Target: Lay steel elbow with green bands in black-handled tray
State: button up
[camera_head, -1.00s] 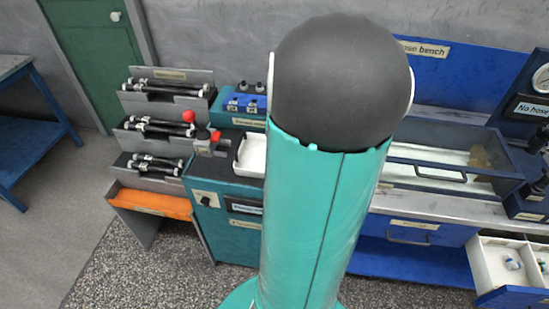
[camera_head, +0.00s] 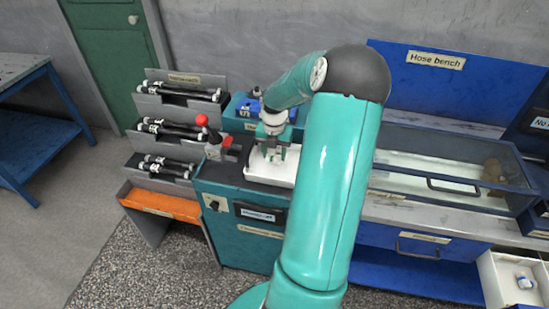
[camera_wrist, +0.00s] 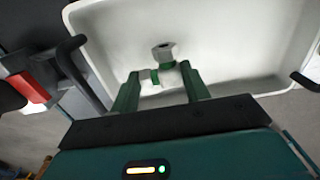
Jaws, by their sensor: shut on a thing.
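The steel elbow with green bands (camera_wrist: 164,51) is between the two green fingers of my gripper (camera_wrist: 160,76) in the wrist view, its hex end pointing away from the fingers. My gripper is shut on it. The white tray (camera_wrist: 225,42) spreads behind the elbow, with a black handle (camera_wrist: 72,62) at its left and another (camera_wrist: 305,82) at its right. In the head view my gripper (camera_head: 272,152) points down over the white tray (camera_head: 262,176) on the teal cabinet. The elbow is too small to make out there, and I cannot tell whether it touches the tray floor.
Racks of black hoses (camera_head: 170,130) are further left. A glass-sided tank (camera_head: 440,165) is on the bench to the right. An open drawer (camera_head: 510,285) holds small parts at the lower right.

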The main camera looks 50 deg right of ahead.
jog(key=shift+f, duration=1.25)
jog(key=shift+f, duration=0.1)
jog(key=o, duration=1.1)
